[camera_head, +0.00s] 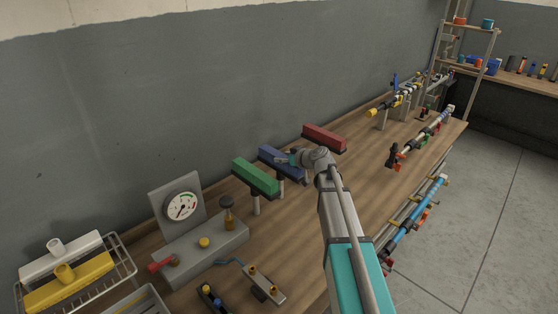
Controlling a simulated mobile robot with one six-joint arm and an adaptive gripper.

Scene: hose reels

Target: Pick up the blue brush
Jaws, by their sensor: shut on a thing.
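The blue brush (267,155) is a long block between the green and red brushes. My arm reaches in from the lower right, and my gripper (286,160) is at the blue brush's near side, shut on it. The wrist hides part of the blue brush's right end. I cannot tell whether the brush is clear of its support. The green brush (254,176) sits on a post to the left and nearer. The red brush (325,135) lies to the right, farther back, behind my wrist.
A gauge (182,206) on a grey block with knobs stands to the left. A wire rack (127,268) holds white and yellow pieces. Hose parts (418,140) lie at the right. The wooden bench (240,262) runs along the grey wall.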

